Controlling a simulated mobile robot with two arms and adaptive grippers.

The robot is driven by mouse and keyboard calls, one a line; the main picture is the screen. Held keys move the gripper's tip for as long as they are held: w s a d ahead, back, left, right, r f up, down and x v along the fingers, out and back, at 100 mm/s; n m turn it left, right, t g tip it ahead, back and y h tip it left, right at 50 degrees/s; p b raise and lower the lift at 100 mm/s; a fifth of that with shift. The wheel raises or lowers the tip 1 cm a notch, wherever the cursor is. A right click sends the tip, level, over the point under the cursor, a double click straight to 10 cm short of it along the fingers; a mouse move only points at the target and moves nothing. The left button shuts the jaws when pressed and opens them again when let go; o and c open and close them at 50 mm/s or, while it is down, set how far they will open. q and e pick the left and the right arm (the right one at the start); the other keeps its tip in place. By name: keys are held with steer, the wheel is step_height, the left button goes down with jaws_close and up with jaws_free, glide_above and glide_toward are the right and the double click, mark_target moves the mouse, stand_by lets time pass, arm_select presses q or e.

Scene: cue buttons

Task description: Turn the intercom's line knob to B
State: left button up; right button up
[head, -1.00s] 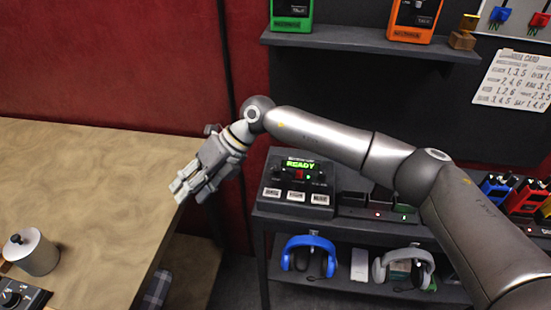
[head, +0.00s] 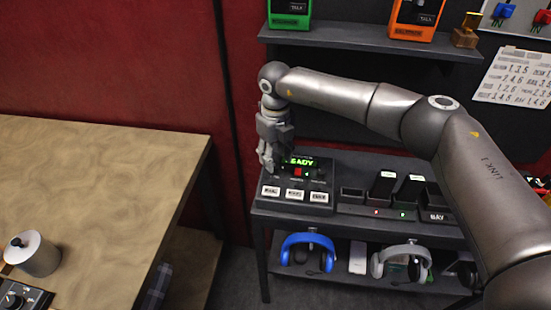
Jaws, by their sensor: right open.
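A black console (head: 288,207) with a green lit display (head: 302,162) reading READY, partly covered, stands on the dark cart. It has a red control (head: 298,172) and a row of white-labelled buttons (head: 295,194). I cannot tell for sure that it is the intercom. My right gripper (head: 269,164) points down over the console's back left part, left of the display. It is open, and nothing shows in it. It hides that part of the panel; whether it touches cannot be told. A black box with a round knob (head: 12,300) is cut off at the lower left. My left gripper is out of view.
A charging dock (head: 375,211) stands right of the console. Blue headphones (head: 309,254) and grey headphones (head: 403,262) are on the shelf below. Green (head: 290,13) and orange (head: 412,20) units are on the upper shelf.

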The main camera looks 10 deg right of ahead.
mark_target(275, 166)
steer(key=shift+f, duration=1.5)
steer(key=shift+c, duration=0.2)
jaws_close()
